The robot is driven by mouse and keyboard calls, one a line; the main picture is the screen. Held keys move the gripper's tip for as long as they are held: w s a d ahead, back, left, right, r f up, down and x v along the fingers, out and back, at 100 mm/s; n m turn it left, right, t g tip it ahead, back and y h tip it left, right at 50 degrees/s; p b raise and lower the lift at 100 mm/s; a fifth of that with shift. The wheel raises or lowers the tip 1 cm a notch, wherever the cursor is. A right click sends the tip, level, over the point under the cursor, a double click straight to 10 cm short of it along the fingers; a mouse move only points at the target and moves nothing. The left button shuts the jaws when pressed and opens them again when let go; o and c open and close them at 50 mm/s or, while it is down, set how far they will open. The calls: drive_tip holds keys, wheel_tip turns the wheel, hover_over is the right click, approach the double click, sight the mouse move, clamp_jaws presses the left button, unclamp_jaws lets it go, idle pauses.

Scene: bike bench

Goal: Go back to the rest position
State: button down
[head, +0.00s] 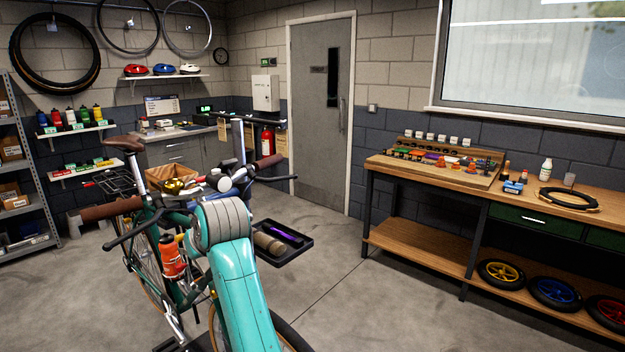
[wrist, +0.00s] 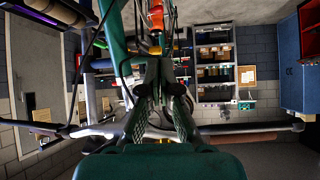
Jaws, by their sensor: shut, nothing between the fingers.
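My gripper (wrist: 160,80) shows in the middle of the wrist view, its two dark fingers drawn together with nothing between them. In the head view my teal arm hides it, so I cannot tell its exact place there. The green bike (head: 180,296) stands in the front left of the head view. Its brown left grip (head: 107,211) and right grip (head: 268,161) stick out on either side of my arm. An orange bottle (head: 172,257) sits on the bike frame; it also shows at the top of the wrist view (wrist: 156,14).
A wooden workbench (head: 410,170) holding parts stands at right. A shelf rack (head: 40,200) is at far left. The floor between bike and workbench is clear.

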drive_tip(key=s+d+f+m+t, duration=0.1)
drive_tip(key=d+f, duration=0.3)
drive_tip(key=f, duration=0.4)
drive_tip(key=s+d+f+h, duration=0.1)
drive_tip(key=d+f, duration=0.4)
drive_tip(key=f, duration=0.2)
drive_tip(key=s+d+f+m+t, duration=0.15)
drive_tip(key=d+f, duration=0.25)
drive_tip(key=f, duration=0.4)
drive_tip(key=s+d+f+m+t+h, duration=0.2)
drive_tip(key=s+d+f, duration=1.2)
drive_tip(key=s+d, duration=0.1)
drive_tip(key=s+d+m+h, duration=0.1)
drive_tip(key=s+d, duration=0.3)
drive_tip(key=s, duration=0.3)
drive_tip(key=s+d+f+t, duration=0.1)
drive_tip(key=s+d, duration=0.2)
drive_tip(key=s, duration=0.4)
drive_tip(key=s+d+m+h, duration=0.1)
drive_tip(key=s+d, duration=0.3)
drive_tip(key=s, duration=0.3)
drive_tip(key=s+d+r+t, duration=0.1)
drive_tip(key=s+d+r, duration=0.1)
drive_tip(key=s+r, duration=0.4)
drive_tip(key=s+d+r+m+h, duration=0.1)
drive_tip(key=s+r, duration=0.5)
drive_tip(key=s, duration=0.6)
drive_tip(key=shift+s+d+r+t+h, duration=0.25)
drive_tip(key=shift+d+r+t+h, duration=0.1)
drive_tip(key=shift+d, duration=0.55)
